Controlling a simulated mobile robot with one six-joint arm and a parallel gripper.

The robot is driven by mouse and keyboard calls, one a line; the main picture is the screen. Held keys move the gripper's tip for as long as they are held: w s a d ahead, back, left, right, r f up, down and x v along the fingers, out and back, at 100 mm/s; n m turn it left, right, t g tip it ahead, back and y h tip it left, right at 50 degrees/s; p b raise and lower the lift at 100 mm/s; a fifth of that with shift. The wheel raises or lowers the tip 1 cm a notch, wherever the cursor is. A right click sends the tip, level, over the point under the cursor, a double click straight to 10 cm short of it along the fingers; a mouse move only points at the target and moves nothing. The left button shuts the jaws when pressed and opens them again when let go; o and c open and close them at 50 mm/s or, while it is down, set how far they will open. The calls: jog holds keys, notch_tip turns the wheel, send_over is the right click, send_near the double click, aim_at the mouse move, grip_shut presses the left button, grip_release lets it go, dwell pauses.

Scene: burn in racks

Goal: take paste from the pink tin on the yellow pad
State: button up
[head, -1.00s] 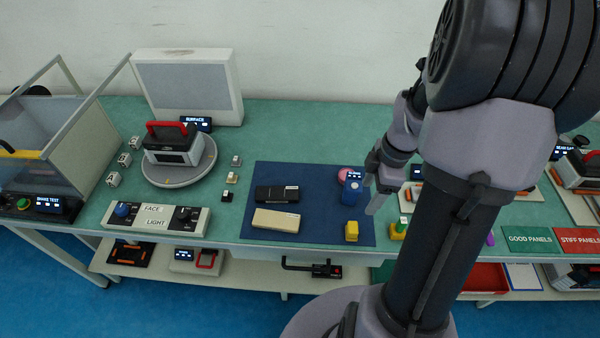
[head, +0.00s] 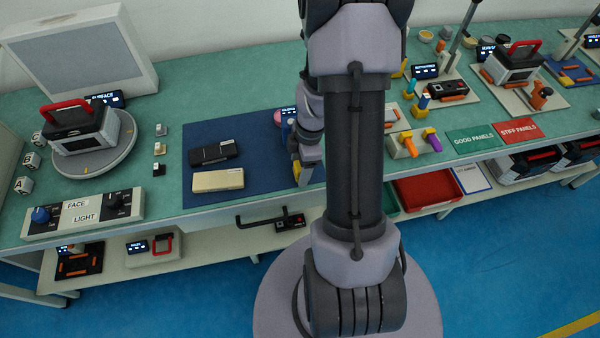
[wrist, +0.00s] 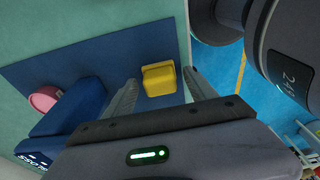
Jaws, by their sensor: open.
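A round pink thing, perhaps the tin (wrist: 45,99), sits at the edge of the blue mat (wrist: 100,55), beside a blue device (wrist: 75,108) in the wrist view. In the head view the pink thing (head: 278,117) is partly hidden behind the device. A yellow block (wrist: 158,79) lies on the mat, apart from the pink thing. My gripper (wrist: 163,82) is open, its fingers on either side of the yellow block in the picture; I cannot tell how far above it they are. I see no yellow pad under the pink thing, and no paste.
A black bar (head: 213,152) and a cream bar (head: 217,180) lie on the mat. Orange and purple pieces (head: 432,140) stand to the right, near the green panel sign (head: 472,139). Small round tins (head: 425,36) stand at the back right. Bare green bench (head: 225,85) lies behind the mat.

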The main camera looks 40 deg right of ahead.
aim_at(298, 165)
jog(key=shift+r, duration=0.15)
jog(key=shift+c, duration=0.6)
grip_shut()
jog(key=shift+r+p, duration=0.4)
jog(key=shift+r, duration=0.15)
notch_tip(298, 165, up, 3)
jog(key=shift+f+p, duration=0.2)
jog(key=shift+p, duration=0.5)
jog(key=s+d+r, duration=0.1)
jog(key=s+d, duration=0.2)
jog(key=s, duration=1.2)
jog(key=shift+s+r+p, duration=0.15)
jog(key=shift+s+p, duration=0.25)
jog(key=shift+d, duration=0.1)
